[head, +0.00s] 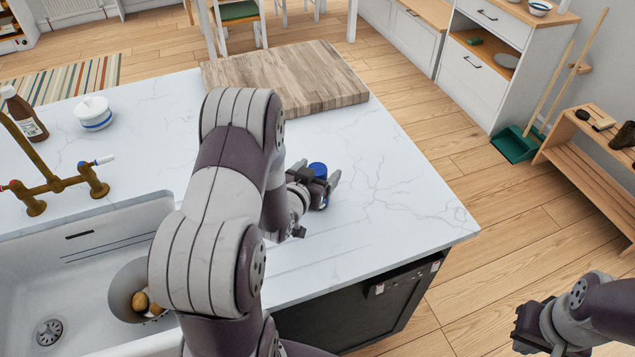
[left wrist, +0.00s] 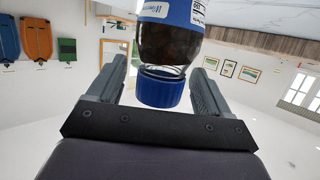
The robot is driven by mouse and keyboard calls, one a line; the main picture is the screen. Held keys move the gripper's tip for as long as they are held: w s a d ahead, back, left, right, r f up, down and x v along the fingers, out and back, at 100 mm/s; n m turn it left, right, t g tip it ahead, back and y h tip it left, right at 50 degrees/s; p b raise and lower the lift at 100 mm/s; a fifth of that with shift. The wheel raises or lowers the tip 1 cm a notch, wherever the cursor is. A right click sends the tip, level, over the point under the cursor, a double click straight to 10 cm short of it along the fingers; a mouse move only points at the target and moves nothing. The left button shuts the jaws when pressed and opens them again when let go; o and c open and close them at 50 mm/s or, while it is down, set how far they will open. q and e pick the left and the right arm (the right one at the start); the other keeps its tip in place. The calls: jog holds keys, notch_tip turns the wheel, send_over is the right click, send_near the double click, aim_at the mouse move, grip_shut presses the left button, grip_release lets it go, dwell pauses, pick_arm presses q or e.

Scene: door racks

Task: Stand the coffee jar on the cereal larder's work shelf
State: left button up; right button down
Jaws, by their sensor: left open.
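The coffee jar (head: 318,170) stands on the white marble worktop; mostly its blue lid shows in the head view. The left wrist view shows the jar (left wrist: 168,42) with dark contents, a blue and white label and the blue lid. My left gripper (head: 319,186) is open, with one finger on each side of the jar. In the left wrist view clear gaps show between the jar and both fingers. My right gripper (head: 529,326) is at the lower right, over the floor, away from the jar; its jaws are not clear. No shelf can be surely identified as the larder's.
A wooden board (head: 285,75) lies on the worktop behind the jar. A sink (head: 95,255) with a brass tap (head: 52,182), a brown bottle (head: 25,115) and a white and blue pot (head: 94,113) are left. White cabinets (head: 475,80) and a wooden rack (head: 600,150) stand right, across open floor.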

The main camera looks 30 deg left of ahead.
pick_arm(q)
jog(key=shift+r, duration=0.1)
jog(key=c, duration=1.3)
